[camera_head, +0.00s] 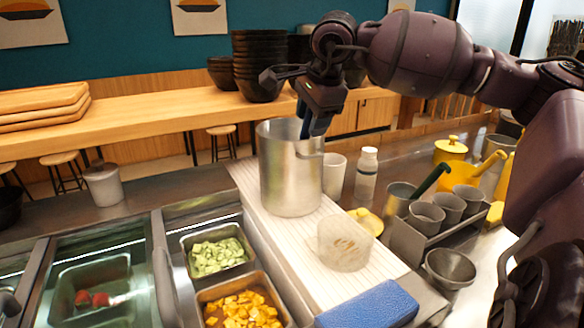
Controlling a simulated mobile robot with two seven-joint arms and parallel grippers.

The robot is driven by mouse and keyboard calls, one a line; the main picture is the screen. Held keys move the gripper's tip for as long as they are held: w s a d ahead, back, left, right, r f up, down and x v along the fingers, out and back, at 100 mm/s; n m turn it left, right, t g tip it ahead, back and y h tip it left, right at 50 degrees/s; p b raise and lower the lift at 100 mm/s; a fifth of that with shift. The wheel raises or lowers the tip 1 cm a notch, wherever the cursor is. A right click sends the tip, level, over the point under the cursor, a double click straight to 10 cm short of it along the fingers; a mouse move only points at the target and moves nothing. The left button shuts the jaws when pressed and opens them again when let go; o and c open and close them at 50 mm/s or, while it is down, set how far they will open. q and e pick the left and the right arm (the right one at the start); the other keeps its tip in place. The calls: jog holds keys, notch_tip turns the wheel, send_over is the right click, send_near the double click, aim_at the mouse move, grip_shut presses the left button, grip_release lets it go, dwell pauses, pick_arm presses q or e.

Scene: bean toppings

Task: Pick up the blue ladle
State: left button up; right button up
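My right gripper (314,122) reaches in from the upper right and points down over the right rim of a tall steel pot (288,170). Narrow blue pieces show at its fingertips, just above the pot's rim. I cannot tell whether any of this blue is the ladle's handle or only the fingers. No ladle bowl shows, and the inside of the pot is mostly hidden. Whether the fingers are open or shut cannot be made out. My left gripper is not in view.
A white cup (334,176), a bottle (367,173) and a clear container (344,243) stand near the pot. A blue sponge-like block (368,306) lies in front. Food trays (242,268) are at left, a rack of steel cups (426,215) at right. Stacked black bowls (259,65) stand behind.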

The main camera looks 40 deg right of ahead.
jog(key=c, duration=0.7)
grip_shut()
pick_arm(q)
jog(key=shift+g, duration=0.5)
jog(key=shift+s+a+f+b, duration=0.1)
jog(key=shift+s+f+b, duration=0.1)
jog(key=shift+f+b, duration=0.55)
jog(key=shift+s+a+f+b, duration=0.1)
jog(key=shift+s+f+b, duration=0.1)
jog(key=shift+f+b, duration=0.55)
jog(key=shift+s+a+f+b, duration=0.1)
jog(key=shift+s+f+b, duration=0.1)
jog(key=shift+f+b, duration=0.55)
pick_arm(e)
notch_tip(320, 180, up, 20)
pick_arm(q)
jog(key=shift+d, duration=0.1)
pick_arm(e)
jog(key=shift+s, duration=0.1)
